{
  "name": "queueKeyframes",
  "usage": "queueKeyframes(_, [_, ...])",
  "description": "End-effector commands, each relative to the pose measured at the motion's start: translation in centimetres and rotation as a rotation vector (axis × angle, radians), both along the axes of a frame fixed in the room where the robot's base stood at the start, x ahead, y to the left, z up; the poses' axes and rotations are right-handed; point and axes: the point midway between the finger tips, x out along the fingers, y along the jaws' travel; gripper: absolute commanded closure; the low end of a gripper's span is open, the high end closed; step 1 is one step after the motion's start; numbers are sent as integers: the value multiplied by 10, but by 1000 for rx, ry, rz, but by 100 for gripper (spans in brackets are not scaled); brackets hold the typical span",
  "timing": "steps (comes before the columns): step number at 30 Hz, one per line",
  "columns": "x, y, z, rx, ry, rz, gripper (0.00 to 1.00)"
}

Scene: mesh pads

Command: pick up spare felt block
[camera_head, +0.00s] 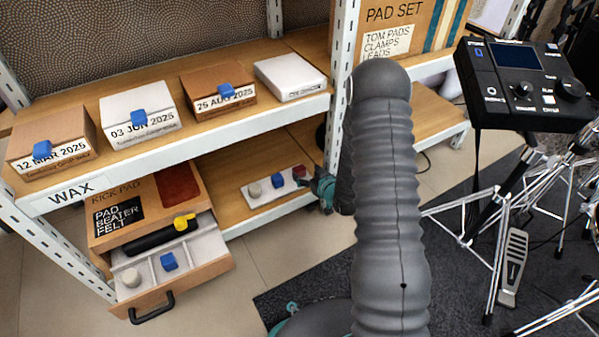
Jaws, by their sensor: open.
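Small felt-like blocks show in two places. On the lower shelf, a white strip (263,199) bears a grey block (254,190), a blue block (278,181) and a red block (299,173). The open drawer (205,272) holds a blue block (168,261) and a grey round piece (131,278) in its pale compartments. I cannot tell which one is the spare. My gripper (324,190) is open at the right end of the strip, close to the red block. My arm and the shelf post hide part of it, and contact is unclear.
The upper shelf bears several boxes (140,119), three with blue blocks on top. A kick pad box (150,207), a black beater and a yellow piece (184,222) are at the drawer. A white post (342,95) stands beside my arm. Drum hardware (512,265) fills the right.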

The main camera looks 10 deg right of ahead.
Motion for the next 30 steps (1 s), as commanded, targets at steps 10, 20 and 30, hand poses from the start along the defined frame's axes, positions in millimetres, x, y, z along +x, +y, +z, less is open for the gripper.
queueKeyframes(10, [29, 16, -16, -1, 0, 1, 25])
queueKeyframes(20, [46, 20, -22, 0, 1, 0, 25])
queueKeyframes(30, [46, 20, -22, 0, 1, 0, 80])
